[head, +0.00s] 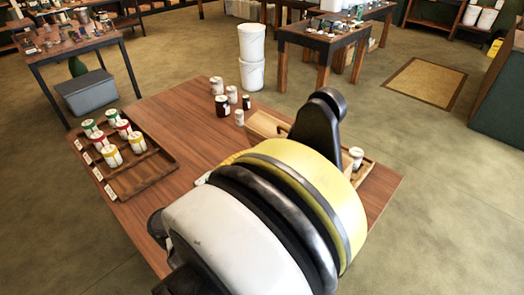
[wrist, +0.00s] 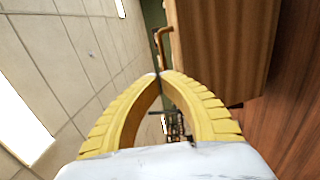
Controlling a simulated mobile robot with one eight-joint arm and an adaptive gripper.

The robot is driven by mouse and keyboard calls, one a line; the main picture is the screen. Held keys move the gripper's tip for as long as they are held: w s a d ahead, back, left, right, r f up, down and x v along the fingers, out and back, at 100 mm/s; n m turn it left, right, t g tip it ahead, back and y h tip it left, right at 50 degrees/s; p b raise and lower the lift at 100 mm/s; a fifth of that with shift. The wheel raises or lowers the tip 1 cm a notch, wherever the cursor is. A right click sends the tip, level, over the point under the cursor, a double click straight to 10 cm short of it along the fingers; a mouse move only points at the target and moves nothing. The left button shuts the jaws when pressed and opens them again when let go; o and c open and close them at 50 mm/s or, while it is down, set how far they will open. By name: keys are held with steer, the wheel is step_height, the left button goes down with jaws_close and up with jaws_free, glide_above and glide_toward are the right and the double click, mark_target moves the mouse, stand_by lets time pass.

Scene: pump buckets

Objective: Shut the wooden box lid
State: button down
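The light wooden box (head: 262,125) stands on the table in the head view, partly hidden behind my arm. I cannot tell its lid from its body there, nor how far the lid is open. In the wrist view a large wooden face of the box (wrist: 220,45) fills the upper right. My gripper (wrist: 160,75) has yellow ribbed fingers that curve inward, with their tips meeting and nothing seen between them. The fingertips are just left of the wooden face; I cannot tell whether they touch it. In the head view my arm hides most of the gripper.
The wooden table (head: 180,110) carries a tray (head: 145,178) of colour-lidded jars at left. Several white and dark jars (head: 222,104) stand behind the box. A white jar (head: 356,157) sits right of my arm. White buckets (head: 252,58) stand on the floor beyond.

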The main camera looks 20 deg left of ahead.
steer(key=b+x, duration=0.3)
steer(key=x, duration=0.8)
steer(key=shift+w, duration=0.25)
